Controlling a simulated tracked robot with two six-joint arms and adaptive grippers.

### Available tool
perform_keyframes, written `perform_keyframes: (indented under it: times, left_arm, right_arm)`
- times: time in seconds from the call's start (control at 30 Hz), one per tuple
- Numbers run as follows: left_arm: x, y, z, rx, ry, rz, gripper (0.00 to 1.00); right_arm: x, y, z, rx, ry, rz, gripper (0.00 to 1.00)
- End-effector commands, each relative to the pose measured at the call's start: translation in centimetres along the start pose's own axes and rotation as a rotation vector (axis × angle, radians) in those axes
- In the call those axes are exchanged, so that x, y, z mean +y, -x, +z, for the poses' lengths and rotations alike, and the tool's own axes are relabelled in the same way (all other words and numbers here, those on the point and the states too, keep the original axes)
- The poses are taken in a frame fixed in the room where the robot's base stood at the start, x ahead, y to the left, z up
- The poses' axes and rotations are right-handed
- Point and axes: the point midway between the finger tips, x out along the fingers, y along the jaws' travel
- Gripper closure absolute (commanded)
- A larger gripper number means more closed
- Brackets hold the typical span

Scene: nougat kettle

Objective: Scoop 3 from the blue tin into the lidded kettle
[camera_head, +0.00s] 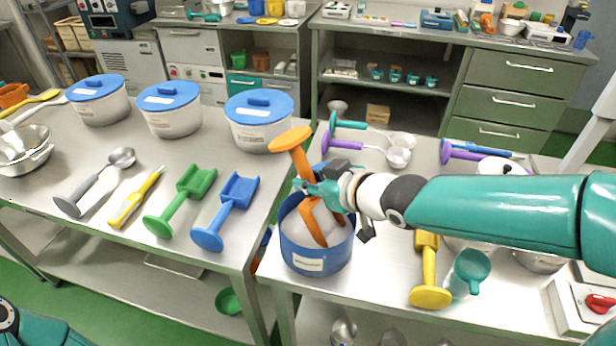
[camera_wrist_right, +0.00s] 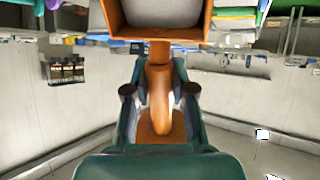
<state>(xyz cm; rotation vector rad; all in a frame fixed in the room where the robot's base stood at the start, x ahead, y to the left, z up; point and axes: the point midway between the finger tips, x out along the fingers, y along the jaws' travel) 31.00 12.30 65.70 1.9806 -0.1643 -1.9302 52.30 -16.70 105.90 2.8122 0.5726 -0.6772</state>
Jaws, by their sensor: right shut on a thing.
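The blue tin (camera_head: 316,262) stands near the front edge of the right table, with pale material (camera_head: 328,222) inside. My right gripper (camera_head: 322,192) is shut on the handle of an orange scoop (camera_head: 290,140). The scoop is tilted, its handle end up and its lower part inside the tin's mouth. In the right wrist view, the scoop's handle (camera_wrist_right: 159,85) runs between the fingers, and its box-shaped bowl shows at the top with greyish-white material in it. A white rounded vessel (camera_head: 497,168) shows behind my right arm; I cannot tell whether it is the lidded kettle. My left gripper is out of view.
Three blue-lidded white tubs (camera_head: 170,112) stand on the left table, behind green (camera_head: 182,200) and blue (camera_head: 226,212) scoops. Ladles (camera_head: 398,156) lie behind the tin. A gap separates the tables.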

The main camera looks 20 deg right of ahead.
Motion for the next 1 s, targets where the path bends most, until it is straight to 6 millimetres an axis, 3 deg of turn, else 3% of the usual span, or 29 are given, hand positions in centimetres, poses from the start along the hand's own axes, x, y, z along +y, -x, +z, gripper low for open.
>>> perform_keyframes:
  times: [0.17, 0.3, 1.0]
  left_arm:
    - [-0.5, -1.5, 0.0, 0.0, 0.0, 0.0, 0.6]
    - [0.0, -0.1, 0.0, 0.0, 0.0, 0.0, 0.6]
    - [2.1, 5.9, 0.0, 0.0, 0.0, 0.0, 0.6]
  right_arm:
    - [0.0, -0.5, 1.9, 0.001, 0.0, 0.001, 1.0]
    - [-0.5, -1.4, 1.4, -0.118, 0.028, -0.011, 1.0]
    - [-1.3, -6.1, 2.9, -0.601, 0.126, 0.0, 1.0]
